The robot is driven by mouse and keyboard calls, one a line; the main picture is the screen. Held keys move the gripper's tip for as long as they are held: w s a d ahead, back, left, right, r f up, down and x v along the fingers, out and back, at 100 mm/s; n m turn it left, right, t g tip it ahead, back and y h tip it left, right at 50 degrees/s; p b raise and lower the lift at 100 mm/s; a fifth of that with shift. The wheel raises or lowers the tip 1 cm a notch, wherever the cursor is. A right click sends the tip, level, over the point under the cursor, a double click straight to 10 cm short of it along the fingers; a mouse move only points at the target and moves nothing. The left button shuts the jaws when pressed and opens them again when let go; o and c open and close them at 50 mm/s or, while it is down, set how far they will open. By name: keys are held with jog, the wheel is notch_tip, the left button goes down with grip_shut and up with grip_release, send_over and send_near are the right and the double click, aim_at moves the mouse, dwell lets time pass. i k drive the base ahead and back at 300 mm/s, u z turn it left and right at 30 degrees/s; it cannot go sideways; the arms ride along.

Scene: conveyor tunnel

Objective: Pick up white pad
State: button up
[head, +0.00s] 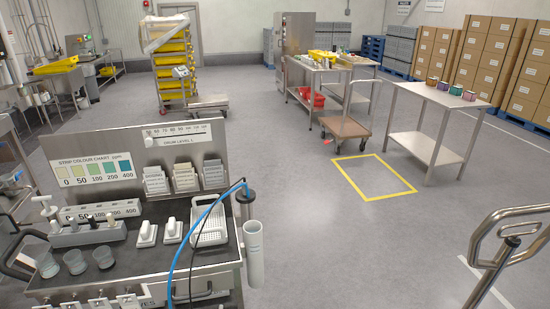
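Two small white blocks with raised tops stand side by side on the dark top of the steel bench (188,268) in the left foreground. The left white block (147,234) and the right white block (172,230) look alike. I cannot tell for sure which item is the white pad. A white slotted tray (209,236) stands just right of them, partly crossed by a blue cable (205,216). My gripper is not in view.
Several cups (75,261) and a white-topped rack (88,230) stand on the bench's left. A white tube (254,254) hangs at its right side. A steel table (437,95) and flat cart (345,127) stand beyond. The middle floor is clear.

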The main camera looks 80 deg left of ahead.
aim_at(148, 234)
jog(key=u, duration=3.6)
jog(key=k, duration=0.5)
jog(key=u, duration=1.8)
jog(key=i, duration=1.75)
jog(key=z, duration=1.65)
